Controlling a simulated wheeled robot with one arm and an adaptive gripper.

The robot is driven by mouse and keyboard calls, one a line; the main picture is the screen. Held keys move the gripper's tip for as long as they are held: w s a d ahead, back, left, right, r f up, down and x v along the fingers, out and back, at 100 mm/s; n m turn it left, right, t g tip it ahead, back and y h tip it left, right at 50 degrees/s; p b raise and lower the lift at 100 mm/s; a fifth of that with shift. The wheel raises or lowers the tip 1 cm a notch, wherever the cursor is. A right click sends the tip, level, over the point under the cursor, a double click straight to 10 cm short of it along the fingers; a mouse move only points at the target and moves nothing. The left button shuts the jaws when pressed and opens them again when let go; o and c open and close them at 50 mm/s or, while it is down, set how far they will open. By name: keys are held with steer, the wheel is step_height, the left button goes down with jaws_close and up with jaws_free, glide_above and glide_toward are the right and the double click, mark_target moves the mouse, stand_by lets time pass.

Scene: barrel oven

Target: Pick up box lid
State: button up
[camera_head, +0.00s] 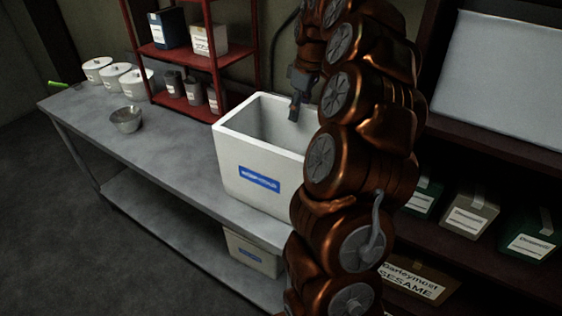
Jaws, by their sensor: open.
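A white open-topped box (245,178) with a blue label stands on the grey metal table, and its inside is partly visible. I cannot pick out a separate lid with certainty; no lid shows on this box. My gripper (295,108) hangs fingers-down over or just inside the right part of the box opening. Its fingers look small and dark, and nothing shows between them. My arm hides the box's right end and the table behind it.
A metal bowl (126,119) and white lidded canisters (97,70) stand on the table (175,150) to the left. A red shelf rack (190,58) stands behind. Another labelled white bin (250,252) sits on the lower shelf. Dark shelves at right hold a large pale box (510,75) and cartons (468,216).

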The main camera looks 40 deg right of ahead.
steer(key=shift+w+a+f+p, duration=0.1)
steer(key=shift+f+p, duration=0.2)
steer(key=shift+f, duration=0.7)
steer(key=shift+w+a+f+p, duration=0.1)
steer(key=shift+f+p, duration=0.15)
steer(key=shift+f, duration=0.7)
jaws_close()
